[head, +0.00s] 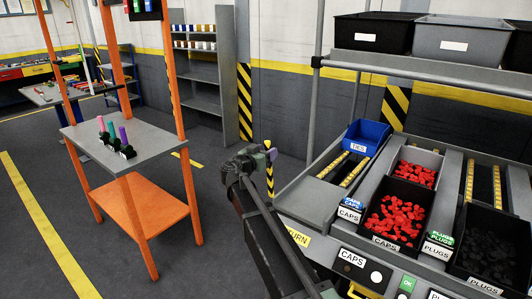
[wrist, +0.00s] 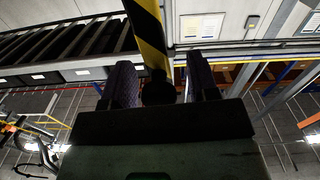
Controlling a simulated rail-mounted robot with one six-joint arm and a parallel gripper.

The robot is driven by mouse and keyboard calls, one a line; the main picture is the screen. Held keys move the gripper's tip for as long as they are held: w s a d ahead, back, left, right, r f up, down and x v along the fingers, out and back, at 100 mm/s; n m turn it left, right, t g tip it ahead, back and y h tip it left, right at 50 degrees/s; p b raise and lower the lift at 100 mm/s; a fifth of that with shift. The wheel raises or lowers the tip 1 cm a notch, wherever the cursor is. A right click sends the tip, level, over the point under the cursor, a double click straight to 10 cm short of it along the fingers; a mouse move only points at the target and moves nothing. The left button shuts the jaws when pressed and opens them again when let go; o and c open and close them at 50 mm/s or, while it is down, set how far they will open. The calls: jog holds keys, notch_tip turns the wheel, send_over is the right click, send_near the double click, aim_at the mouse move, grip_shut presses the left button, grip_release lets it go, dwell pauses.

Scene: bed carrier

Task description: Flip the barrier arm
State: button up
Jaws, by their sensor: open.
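The barrier arm is a yellow-and-black striped bar (head: 269,181), narrow and roughly upright in the head view, just beside and below my gripper (head: 262,158). In the wrist view the striped barrier arm (wrist: 147,35) runs from the top edge down to a dark, rounded part (wrist: 158,93) between my fingers. My gripper (wrist: 163,78) is open, with a dark textured finger on each side and a gap between each finger and the bar. I cannot tell whether the bar is fully within the jaws. The barrier's pivot cannot be made out clearly.
A sloped station holds a blue bin (head: 368,138), bins of red caps (head: 393,220) and a bin of black plugs (head: 492,243) to the right. An orange-framed table (head: 135,150) with coloured handles stands to the left. Open floor lies between them.

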jog(key=shift+w, duration=0.1)
grip_shut()
jog(key=shift+d, duration=0.15)
